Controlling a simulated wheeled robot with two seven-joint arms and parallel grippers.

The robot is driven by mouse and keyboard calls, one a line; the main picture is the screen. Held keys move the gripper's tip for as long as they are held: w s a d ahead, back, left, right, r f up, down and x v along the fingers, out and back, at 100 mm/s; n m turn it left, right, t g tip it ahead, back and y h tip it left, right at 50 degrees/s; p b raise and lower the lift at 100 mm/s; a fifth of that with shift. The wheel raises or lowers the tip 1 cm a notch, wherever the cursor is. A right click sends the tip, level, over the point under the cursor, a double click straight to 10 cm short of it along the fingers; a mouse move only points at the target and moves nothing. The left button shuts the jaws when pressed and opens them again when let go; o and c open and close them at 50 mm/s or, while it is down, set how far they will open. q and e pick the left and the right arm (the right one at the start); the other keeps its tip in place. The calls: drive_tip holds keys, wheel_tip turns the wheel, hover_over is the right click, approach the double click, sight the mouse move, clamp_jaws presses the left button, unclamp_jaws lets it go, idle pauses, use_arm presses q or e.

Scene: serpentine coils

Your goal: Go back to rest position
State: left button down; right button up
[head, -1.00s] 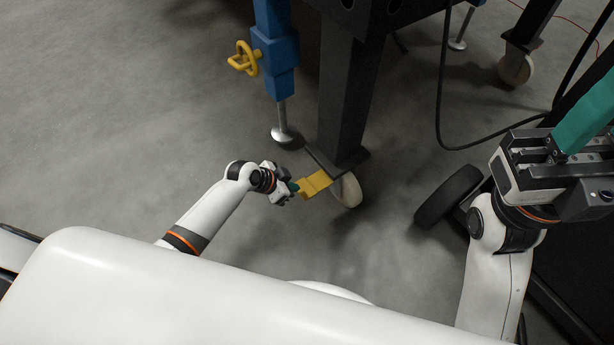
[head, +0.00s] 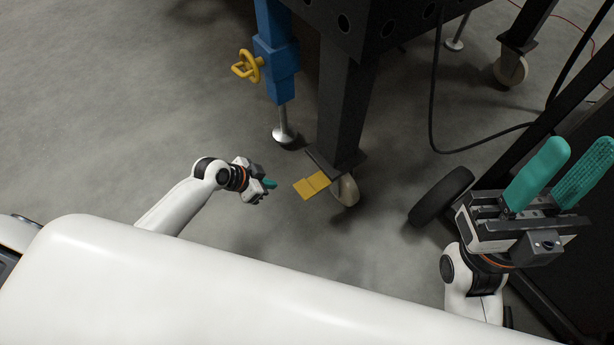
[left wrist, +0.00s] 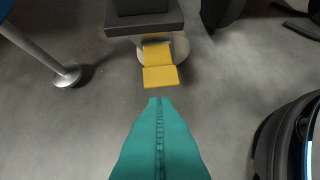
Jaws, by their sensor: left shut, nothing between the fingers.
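My left gripper (head: 268,184) is low over the floor, left of a yellow caster pedal (head: 312,186) and apart from it. Its teal fingers (left wrist: 160,140) are pressed together and empty in the left wrist view. The pedal (left wrist: 159,66) lies ahead of the fingertips there, with bare floor between. My right gripper (head: 562,170) is raised at the right of the head view. Its two teal fingers stand apart with nothing between them.
The pedal belongs to a caster wheel (head: 345,190) under a dark table leg (head: 345,110). A blue jack post (head: 275,55) with a yellow handle (head: 247,66) stands beside it. A black wheel (head: 441,196) and a dark cart are at right. Floor at left is clear.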

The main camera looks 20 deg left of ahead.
use_arm(q)
drive_tip(key=shift+s+a+r, duration=0.3)
drive_tip(key=shift+r, duration=0.25)
